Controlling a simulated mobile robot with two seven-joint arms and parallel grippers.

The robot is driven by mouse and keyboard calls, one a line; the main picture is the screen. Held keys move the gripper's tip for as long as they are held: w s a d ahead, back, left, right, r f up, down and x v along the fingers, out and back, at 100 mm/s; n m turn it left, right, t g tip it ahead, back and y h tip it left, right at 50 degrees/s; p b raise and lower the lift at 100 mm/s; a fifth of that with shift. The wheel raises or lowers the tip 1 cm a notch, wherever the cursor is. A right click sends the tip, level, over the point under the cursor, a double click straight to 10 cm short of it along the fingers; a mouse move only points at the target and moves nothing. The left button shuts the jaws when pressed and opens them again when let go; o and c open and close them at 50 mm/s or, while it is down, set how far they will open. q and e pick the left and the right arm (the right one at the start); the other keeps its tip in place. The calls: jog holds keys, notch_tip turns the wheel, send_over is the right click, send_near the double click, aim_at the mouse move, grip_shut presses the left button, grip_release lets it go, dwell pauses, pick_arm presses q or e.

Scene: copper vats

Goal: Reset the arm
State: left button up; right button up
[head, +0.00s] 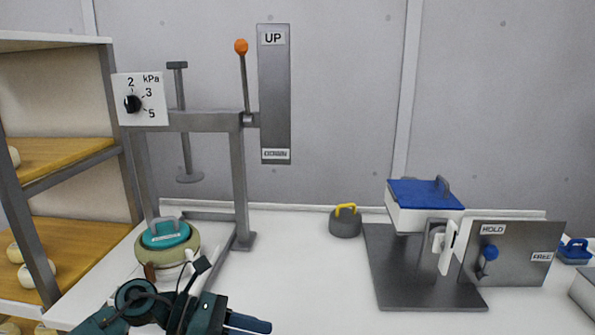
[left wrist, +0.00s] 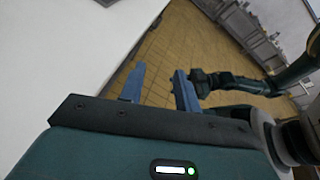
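My left gripper (head: 248,322) is low in the head view, over the white counter's front left. In the left wrist view its two blue-grey fingers (left wrist: 158,85) are apart with nothing between them. They are beside the counter's edge, above the tiled floor. A dark teal arm, apparently my right one, shows in the left wrist view; its gripper end (left wrist: 203,82) is partly behind a finger and unclear. The grey press frame (head: 240,185) has an orange-knobbed lever (head: 243,75) standing upright beside the UP label.
A round mould with a teal lid (head: 166,234) stands by the press. Shelves (head: 60,160) with pale rounds are at left. A dark weight with yellow handle (head: 345,222) stands at the back. A blue-topped stand (head: 425,205) and HOLD/FREE panel (head: 513,250) are right. Middle counter is clear.

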pick_arm(q)
jog(key=s+d+r+n+t+h, duration=0.2)
jog(key=d+n+t+h, duration=0.25)
jog(key=n, duration=0.45)
jog(key=s+a+f+n+t+y+p, duration=0.15)
jog(key=a+f+n+t+y, duration=0.4)
jog(key=n, duration=0.95)
jog(key=s+a+f+n+t+y+p, duration=0.1)
jog(key=s+a+f+n+t+y, duration=0.45)
jog(key=n, duration=1.05)
jog(key=s+f+n+g+y, duration=0.4)
jog(key=s+f+n+g, duration=0.1)
jog(key=f, duration=0.5)
jog(key=shift+s+a+n+p, duration=0.4)
jog(key=shift+s+n, duration=0.3)
jog(key=shift+n, duration=0.2)
